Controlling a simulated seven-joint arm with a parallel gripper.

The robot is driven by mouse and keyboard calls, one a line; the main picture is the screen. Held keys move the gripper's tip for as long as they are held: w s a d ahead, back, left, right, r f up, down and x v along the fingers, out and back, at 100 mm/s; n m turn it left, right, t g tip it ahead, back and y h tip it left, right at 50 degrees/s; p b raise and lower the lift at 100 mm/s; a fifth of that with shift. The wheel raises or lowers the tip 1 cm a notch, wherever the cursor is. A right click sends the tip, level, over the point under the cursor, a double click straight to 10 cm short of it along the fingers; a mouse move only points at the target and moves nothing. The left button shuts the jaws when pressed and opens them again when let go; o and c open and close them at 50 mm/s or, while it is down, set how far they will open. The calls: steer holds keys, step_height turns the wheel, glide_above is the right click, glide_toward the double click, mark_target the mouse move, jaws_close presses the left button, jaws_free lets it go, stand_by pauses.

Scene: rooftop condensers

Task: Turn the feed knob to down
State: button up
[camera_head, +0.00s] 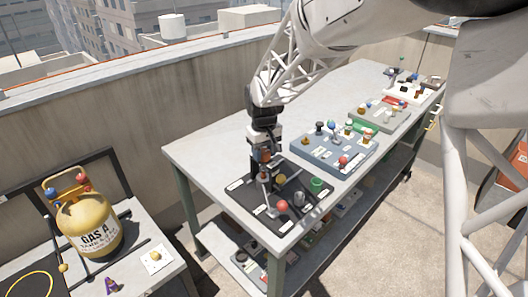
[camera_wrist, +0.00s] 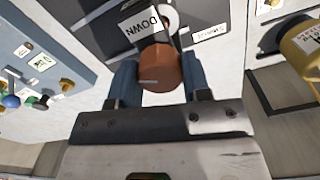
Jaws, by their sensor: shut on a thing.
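An orange-brown round knob (camera_wrist: 160,68) stands on the dark panel (camera_wrist: 205,18), with a white label reading DOWN (camera_wrist: 147,25) beside it, upside down in the wrist view. A short light mark shows on the knob's face. My gripper (camera_wrist: 160,85) has its blue fingers on both sides of the knob and is shut on it. In the head view my gripper (camera_head: 266,172) reaches down over the dark panel (camera_head: 245,208) at the bench's near end and partly hides the knob. I cannot read a FEED label.
A red ball-topped control (camera_head: 282,205) and a green knob (camera_head: 316,184) stand close to my gripper. A blue-grey panel (camera_head: 325,163) with several knobs lies farther along the bench. A yellow gas cylinder (camera_head: 90,228) stands on the left table.

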mark_target(264, 151)
steer(key=shift+m, duration=0.5)
steer(key=o, duration=0.9)
steer(key=shift+r, duration=3.9)
